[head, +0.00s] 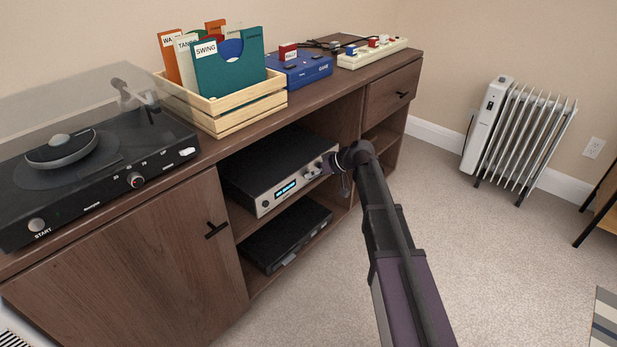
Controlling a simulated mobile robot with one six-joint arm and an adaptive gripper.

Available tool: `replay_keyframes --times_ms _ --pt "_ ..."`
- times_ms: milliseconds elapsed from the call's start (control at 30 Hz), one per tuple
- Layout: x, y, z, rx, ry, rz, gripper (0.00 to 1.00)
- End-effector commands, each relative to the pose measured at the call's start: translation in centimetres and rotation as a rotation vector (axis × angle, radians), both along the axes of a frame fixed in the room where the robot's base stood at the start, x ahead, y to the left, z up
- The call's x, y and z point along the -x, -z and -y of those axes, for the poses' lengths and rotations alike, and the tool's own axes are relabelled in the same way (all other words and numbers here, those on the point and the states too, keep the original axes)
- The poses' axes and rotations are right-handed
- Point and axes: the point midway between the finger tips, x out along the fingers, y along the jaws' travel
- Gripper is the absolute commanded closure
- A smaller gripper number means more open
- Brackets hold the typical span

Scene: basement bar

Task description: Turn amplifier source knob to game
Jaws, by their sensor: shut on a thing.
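The amplifier (270,165) is a black box with a silver front, on the upper shelf of the open cabinet bay. Its small display (286,188) glows blue. My gripper (328,166) is at the right end of the amplifier's front and is shut on a knob there. The gripped knob is mostly hidden by the fingers. Small light controls (312,172) show just left of the fingers. The source labels and the knob's pointer are too small or hidden to read.
A flat black device (285,235) lies on the shelf below. A turntable (95,165), a wooden record crate (240,115), a blue box (300,70) and a cream power strip (372,52) stand on the wooden cabinet (130,255). A white radiator (520,135) stands right. The carpet (500,250) between is clear.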

Motion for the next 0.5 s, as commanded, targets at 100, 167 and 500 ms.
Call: replay_keyframes --times_ms 100,167,500 --pt "-0.36 0.52 0.51 -0.046 0.005 -0.07 1.0" --pt "-0.41 0.59 0.54 -0.075 0.004 -0.107 1.0" --pt "-0.64 0.89 0.69 -0.24 0.005 -0.316 1.0"
